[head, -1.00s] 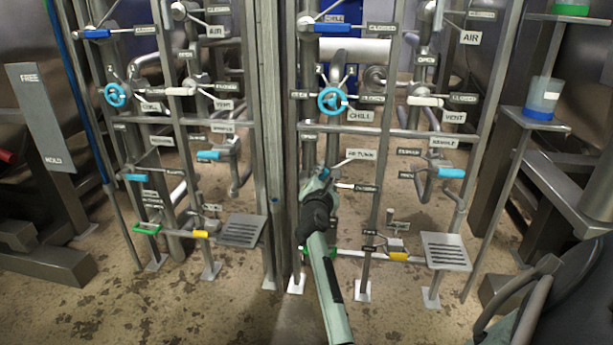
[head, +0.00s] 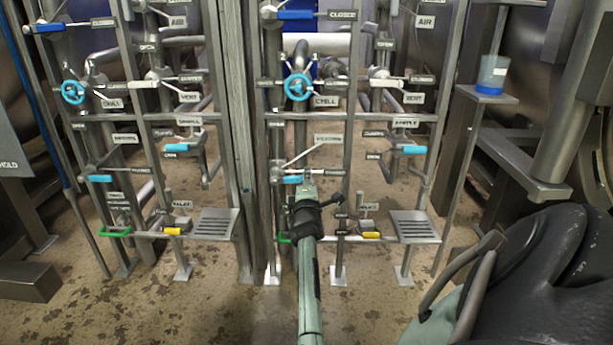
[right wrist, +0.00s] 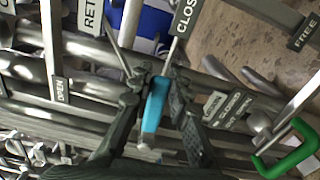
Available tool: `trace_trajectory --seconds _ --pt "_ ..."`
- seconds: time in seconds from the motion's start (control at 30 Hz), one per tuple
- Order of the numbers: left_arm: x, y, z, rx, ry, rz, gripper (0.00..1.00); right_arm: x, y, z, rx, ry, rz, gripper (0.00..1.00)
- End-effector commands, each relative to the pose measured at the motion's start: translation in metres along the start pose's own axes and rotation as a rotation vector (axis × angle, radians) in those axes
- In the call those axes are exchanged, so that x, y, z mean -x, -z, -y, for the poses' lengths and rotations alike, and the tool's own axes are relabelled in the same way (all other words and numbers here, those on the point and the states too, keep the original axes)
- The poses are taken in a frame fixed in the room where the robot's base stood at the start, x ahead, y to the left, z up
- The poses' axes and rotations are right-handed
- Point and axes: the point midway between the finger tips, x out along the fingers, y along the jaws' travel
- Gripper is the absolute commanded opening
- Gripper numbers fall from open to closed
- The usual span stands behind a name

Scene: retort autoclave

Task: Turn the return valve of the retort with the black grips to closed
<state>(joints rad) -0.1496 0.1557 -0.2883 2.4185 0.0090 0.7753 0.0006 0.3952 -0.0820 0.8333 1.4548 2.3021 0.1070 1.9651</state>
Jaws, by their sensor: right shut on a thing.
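The return valve's bright blue handle (head: 292,180) is on the pipe frame right of the centre posts. It lies about level in the head view, below a "RETURN" tag (head: 328,138). My right gripper (head: 304,188) reaches it from below. In the right wrist view the handle (right wrist: 153,105) sits between the two black fingers of this gripper (right wrist: 155,95), which is shut on it. My left gripper is out of view.
A similar pipe frame to the left has its own blue return handle (head: 100,178). A light-blue handwheel (head: 298,87) is above the gripped valve. A green handle (right wrist: 287,150) and a yellow handle (head: 371,235) are close below. Steel uprights stand near my gripper.

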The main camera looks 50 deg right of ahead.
Motion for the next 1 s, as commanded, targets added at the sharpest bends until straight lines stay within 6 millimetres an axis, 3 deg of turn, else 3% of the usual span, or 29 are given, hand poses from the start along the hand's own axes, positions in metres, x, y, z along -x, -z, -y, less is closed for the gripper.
trace_trajectory --seconds 0.2,0.8,0.83,1.0 --pt "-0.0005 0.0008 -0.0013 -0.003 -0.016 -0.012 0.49 0.0008 0.0006 0.012 -0.083 0.007 0.0 0.0" --pt "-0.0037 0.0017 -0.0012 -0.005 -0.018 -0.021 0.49 0.0006 0.0011 0.0144 -0.119 0.007 0.0 0.0" --pt "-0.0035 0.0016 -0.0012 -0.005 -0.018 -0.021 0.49 0.0006 0.0012 0.0144 -0.119 0.007 0.0 0.21" --pt "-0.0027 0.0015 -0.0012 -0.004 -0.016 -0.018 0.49 0.0004 0.001 0.0133 -0.117 0.005 0.0 0.4"
